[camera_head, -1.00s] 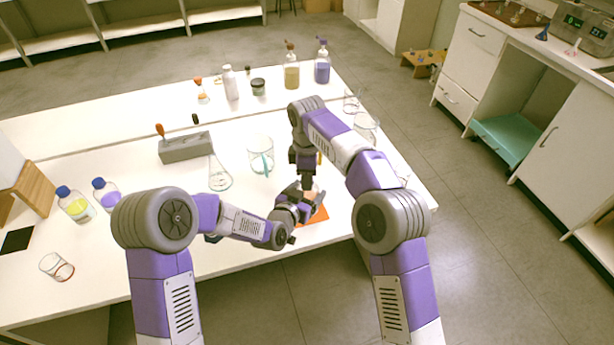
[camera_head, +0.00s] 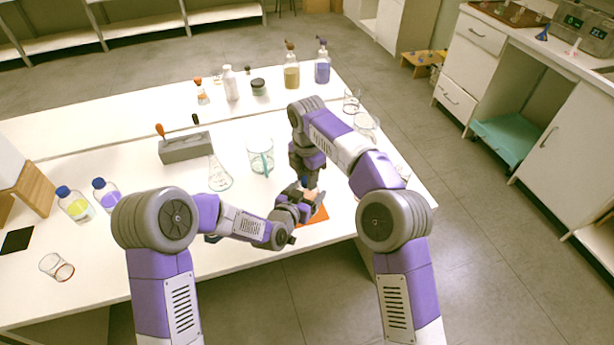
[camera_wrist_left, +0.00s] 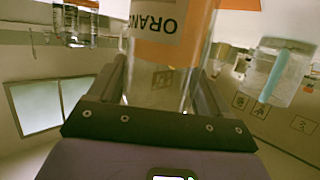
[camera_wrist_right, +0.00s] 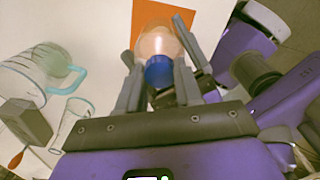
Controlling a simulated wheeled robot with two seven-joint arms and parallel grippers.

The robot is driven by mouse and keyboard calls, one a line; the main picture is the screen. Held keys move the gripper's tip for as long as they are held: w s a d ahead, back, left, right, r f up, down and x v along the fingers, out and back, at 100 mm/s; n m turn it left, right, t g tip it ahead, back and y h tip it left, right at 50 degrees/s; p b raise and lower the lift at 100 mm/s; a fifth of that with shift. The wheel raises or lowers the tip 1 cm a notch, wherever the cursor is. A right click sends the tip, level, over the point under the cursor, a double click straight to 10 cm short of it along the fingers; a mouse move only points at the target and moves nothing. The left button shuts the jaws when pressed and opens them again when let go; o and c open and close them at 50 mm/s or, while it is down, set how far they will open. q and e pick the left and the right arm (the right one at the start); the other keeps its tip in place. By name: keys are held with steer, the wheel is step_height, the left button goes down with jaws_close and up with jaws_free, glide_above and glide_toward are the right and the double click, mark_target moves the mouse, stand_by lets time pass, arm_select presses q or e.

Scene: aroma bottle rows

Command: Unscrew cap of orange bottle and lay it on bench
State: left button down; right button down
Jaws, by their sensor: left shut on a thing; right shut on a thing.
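The orange bottle has an orange label with black letters (camera_wrist_left: 175,22) and clear glass below it, close up in the left wrist view. My left gripper (camera_head: 304,194) is shut on the bottle's body, with one finger on each side of the glass. The bottle's blue cap (camera_wrist_right: 158,72) shows in the right wrist view, above the pale orange body (camera_wrist_right: 157,44). My right gripper (camera_head: 306,178) is above the left one and is shut on the cap. The cap is at the bottle's top; I cannot tell whether it is loose. The grippers hide much of the bottle in the head view.
An orange mat (camera_head: 317,215) lies on the white bench (camera_head: 120,262) near its front edge. A glass beaker (camera_head: 261,155), a conical flask (camera_head: 219,176) and a grey block (camera_head: 186,147) stand to the left. Two blue-capped bottles (camera_head: 75,205) (camera_head: 106,194) stand farther left. The front left bench is mostly clear.

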steer(key=shift+r, duration=0.2)
steer(key=shift+r, duration=0.9)
steer(key=shift+r, duration=2.05)
arm_select(q)
jaws_free()
steer(key=shift+s, duration=0.1)
